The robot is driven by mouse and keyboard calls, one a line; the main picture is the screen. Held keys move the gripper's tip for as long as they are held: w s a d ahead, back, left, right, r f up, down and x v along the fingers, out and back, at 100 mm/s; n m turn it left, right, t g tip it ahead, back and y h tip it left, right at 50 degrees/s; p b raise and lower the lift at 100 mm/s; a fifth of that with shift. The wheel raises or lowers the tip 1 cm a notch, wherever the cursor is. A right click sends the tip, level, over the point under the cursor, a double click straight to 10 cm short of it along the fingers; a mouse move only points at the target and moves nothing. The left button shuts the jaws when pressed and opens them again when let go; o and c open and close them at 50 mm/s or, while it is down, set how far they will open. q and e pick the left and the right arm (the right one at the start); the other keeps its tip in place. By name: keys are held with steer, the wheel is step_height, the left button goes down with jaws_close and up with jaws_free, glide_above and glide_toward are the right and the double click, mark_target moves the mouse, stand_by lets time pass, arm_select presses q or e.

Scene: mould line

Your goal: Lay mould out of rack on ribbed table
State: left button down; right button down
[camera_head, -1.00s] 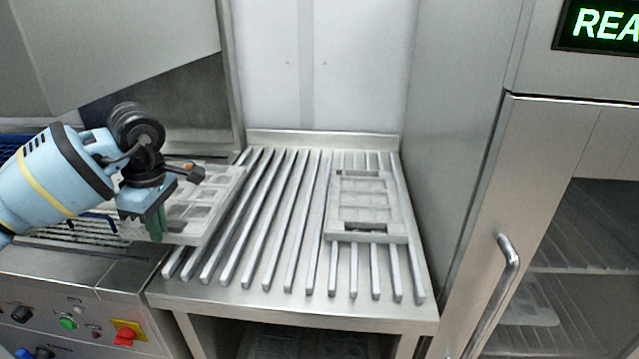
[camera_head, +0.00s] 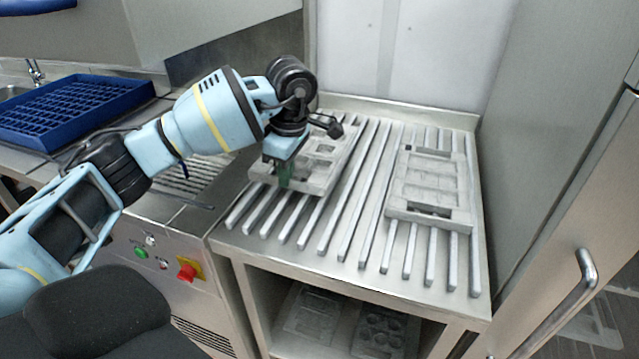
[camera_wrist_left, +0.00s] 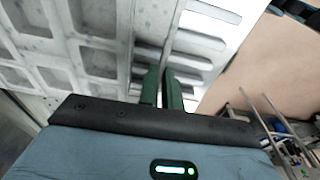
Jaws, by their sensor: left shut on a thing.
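A light grey mould (camera_head: 320,174) with several recesses is over the left ribs of the ribbed table (camera_head: 345,238). My left gripper (camera_head: 284,177) is shut on its near left edge. The mould looks about flat; I cannot tell whether it touches the ribs. In the left wrist view the green fingers (camera_wrist_left: 163,88) are close together at the edge of the mould (camera_wrist_left: 100,62). A second grey mould (camera_head: 432,186) lies on the right ribs, apart from the held one. My right gripper is not in view.
A steel wall stands close along the table's right side. A panel with a red button (camera_head: 187,270) is at the left front. A blue grid tray (camera_head: 75,108) is at the far left. More moulds (camera_head: 312,312) lie on the shelf below. Ribs between the two moulds are bare.

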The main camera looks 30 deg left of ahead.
mark_target(319, 179)
arm_select(q)
steer(key=w+d, duration=0.2)
steer(key=d, duration=0.1)
steer(key=w+d, duration=0.1)
steer(key=d, duration=0.1)
steer(key=shift+w+d+f, duration=0.1)
steer(key=shift+w+f, duration=0.1)
steer(key=shift+w, duration=0.2)
steer(key=shift+f+p, duration=0.35)
steer(key=shift+f, duration=1.55)
steer(key=c, duration=2)
jaws_free()
steer(key=shift+s+f, duration=0.1)
steer(key=shift+c, duration=0.2)
steer(key=o, duration=0.5)
steer(key=shift+c, duration=0.2)
steer(key=r, duration=0.4)
steer(key=d+r, duration=0.1)
steer(key=r, duration=0.7)
steer(key=shift+d+r, duration=0.15)
steer(key=shift+d, duration=0.05)
